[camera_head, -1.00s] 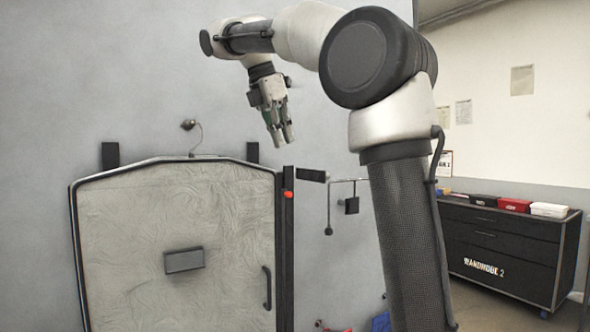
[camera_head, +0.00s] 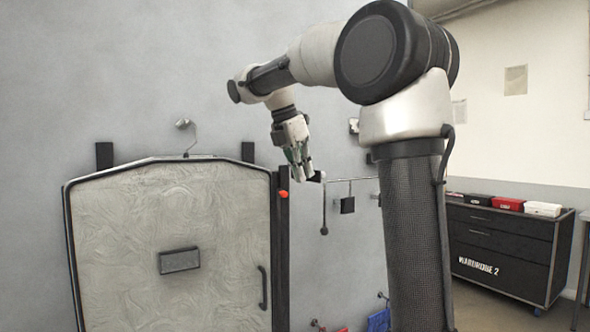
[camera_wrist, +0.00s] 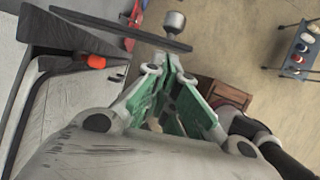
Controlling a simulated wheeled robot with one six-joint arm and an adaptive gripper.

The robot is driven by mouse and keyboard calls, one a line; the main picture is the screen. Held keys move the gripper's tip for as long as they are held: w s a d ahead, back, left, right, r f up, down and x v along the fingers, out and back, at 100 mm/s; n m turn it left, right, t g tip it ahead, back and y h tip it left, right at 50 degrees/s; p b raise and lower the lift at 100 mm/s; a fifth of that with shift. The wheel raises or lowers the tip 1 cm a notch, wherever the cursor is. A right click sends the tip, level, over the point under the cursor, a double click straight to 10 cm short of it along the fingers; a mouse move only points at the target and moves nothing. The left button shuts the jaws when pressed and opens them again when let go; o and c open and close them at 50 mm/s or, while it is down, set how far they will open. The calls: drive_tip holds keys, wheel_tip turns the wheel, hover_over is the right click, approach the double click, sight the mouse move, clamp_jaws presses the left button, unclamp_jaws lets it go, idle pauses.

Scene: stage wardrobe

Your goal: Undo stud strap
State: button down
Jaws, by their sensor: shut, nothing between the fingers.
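A garment bag (camera_head: 130,240) with a black edge hangs against the grey wall. A dark post (camera_head: 282,250) with an orange-red tip (camera_head: 283,194) stands along its right edge. A short black piece (camera_head: 319,177) to the right of the post is partly hidden by my gripper. A thin dark strip (camera_head: 323,208) with a rounded end hangs below it. Which part is the stud strap I cannot tell for sure. My gripper (camera_head: 303,172) is shut and empty, pointing down beside the black piece. The wrist view shows a black strap-like bar (camera_wrist: 125,29) and a round metal knob (camera_wrist: 175,22) just beyond the fingertips.
A thin rail with a black tag (camera_head: 347,205) juts right of the strip. Red and blue items (camera_head: 379,320) lie low near my arm. A black drawer cabinet (camera_head: 500,245) with boxes on top stands at the right. The floor before it is clear.

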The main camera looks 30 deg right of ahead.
sight(315, 177)
drive_tip(key=shift+d, duration=0.1)
idle(0.3)
drive_tip(key=shift+s+d+n, duration=0.1)
drive_tip(key=shift+d+n, duration=0.25)
drive_tip(key=shift+n, duration=0.05)
drive_tip(key=shift+d, duration=0.1)
drive_tip(key=shift+s+d+n+t, duration=0.1)
drive_tip(key=shift+d+n+t, duration=0.5)
drive_tip(key=shift+d+n, duration=0.35)
drive_tip(key=shift+d, duration=0.4)
drive_tip(key=shift+w+d, duration=0.15)
drive_tip(key=shift+d, duration=0.5)
drive_tip(key=shift+w+d, duration=0.15)
drive_tip(key=shift+d, duration=0.5)
